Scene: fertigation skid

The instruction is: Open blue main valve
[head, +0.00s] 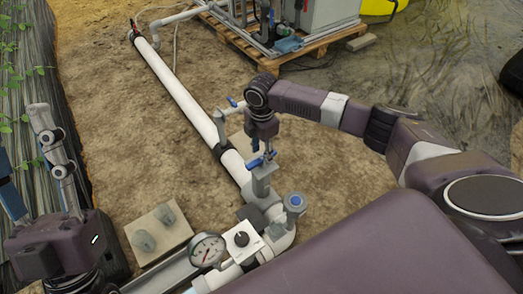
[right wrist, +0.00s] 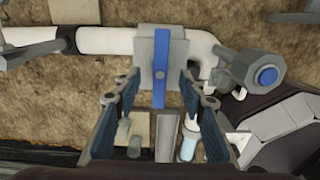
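The blue main valve handle (head: 261,160) sits on a grey valve body (head: 262,181) on the white pipe. In the right wrist view the flat blue handle (right wrist: 161,67) runs lengthwise between my fingers, with gaps on both sides. My right gripper (head: 264,147) points down just above the valve and partly hides it. In the right wrist view its fingers (right wrist: 160,80) are spread and hold nothing. My left gripper (head: 20,140) is at the left edge, fingers spread, empty and far from the valve; part of it is cut off.
A round gauge (head: 208,249), a white box with a black knob (head: 242,240) and a blue-capped grey fitting (head: 295,203) stand close to the valve. Another blue-handled fitting (head: 232,102) is farther back.

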